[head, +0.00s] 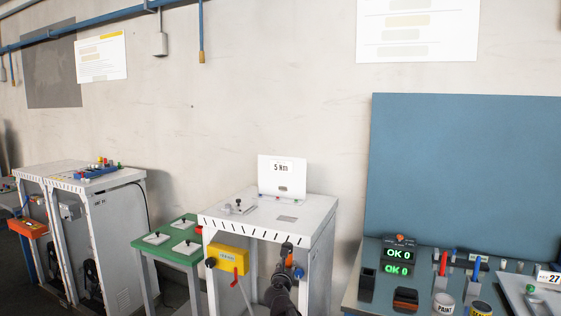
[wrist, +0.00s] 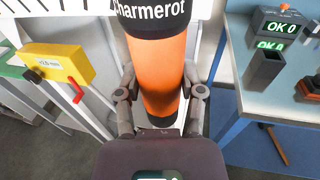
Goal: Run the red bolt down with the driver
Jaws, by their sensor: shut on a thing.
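The driver is a thick orange cylinder (wrist: 158,75) with a black band lettered "Charmerot". My gripper (wrist: 162,95) is shut around its orange body, one finger on each side, in the wrist view. In the head view my gripper (head: 287,260) is at the front of the white frame (head: 320,215), below its top, and a little of the orange driver shows there. The driver's tip is out of sight. Small coloured spots lie on the frame's top by the "5 Nm" sign (head: 281,168); I cannot tell whether one is the red bolt.
A yellow box (head: 228,260) with a red crank is on the frame's left front. A green table (head: 170,250) stands left of it. On the right, a blue bench holds a display reading "OK 0" (head: 399,254), a paint can (head: 443,304) and other items. A gap separates frame and bench.

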